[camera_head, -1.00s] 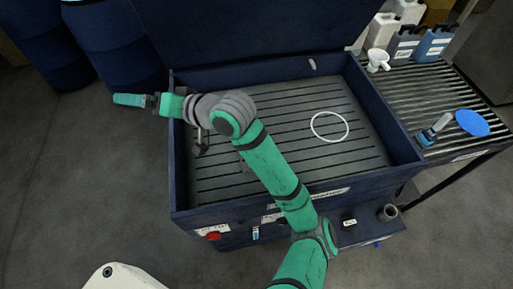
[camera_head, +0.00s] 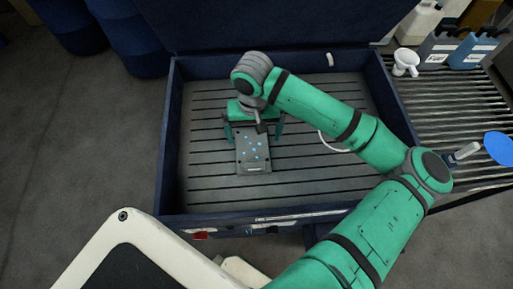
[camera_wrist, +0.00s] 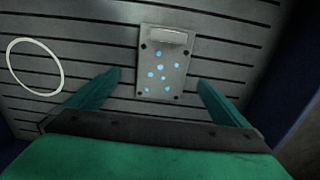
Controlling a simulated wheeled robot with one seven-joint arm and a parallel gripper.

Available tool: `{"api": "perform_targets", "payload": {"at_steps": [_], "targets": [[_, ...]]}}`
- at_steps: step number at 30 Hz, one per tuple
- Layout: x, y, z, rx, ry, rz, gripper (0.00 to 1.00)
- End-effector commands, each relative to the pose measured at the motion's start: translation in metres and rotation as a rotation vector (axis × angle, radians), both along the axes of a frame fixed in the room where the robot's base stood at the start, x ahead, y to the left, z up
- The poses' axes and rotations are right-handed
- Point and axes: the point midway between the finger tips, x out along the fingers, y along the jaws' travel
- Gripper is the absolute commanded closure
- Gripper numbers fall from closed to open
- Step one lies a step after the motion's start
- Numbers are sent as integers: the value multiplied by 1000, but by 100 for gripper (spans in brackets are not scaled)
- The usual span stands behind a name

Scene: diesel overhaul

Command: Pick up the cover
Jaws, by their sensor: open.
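The cover (camera_head: 254,160) is a flat grey plate with several blue spots. It lies on the slatted floor of the dark blue basin (camera_head: 171,150), left of the middle. In the wrist view the cover (camera_wrist: 163,75) shows corner holes and a raised light bar at its far end. My gripper (camera_head: 254,140) is open and empty, pointing down over the cover. In the wrist view the fingers of my gripper (camera_wrist: 159,78) are spread wider than the cover, one on each side with a gap. The height above it is hard to tell. My gripper hides the cover's far end in the head view.
A white ring (camera_wrist: 35,67) lies on the slats to one side, mostly hidden by my arm in the head view. The basin's raised lid (camera_head: 260,25) stands behind. A rack (camera_head: 435,95) at right holds a white funnel (camera_head: 405,62), jugs and a blue disc (camera_head: 499,147).

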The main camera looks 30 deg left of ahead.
Motion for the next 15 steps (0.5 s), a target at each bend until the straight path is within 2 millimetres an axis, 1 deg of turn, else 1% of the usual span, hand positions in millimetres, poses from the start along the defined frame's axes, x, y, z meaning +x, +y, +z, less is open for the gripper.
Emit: {"api": "perform_targets", "payload": {"at_steps": [1,3,6,9,12,15], "targets": [[-1,1,-8,-1,2,3,0],[-2,3,-18,1,2,7,0],[-3,7,-30,2,0,15,0],[-4,8,-36,3,1,19,0],[-3,5,-41,2,0,13,0],[0,0,-53,1,0,4,0]]}}
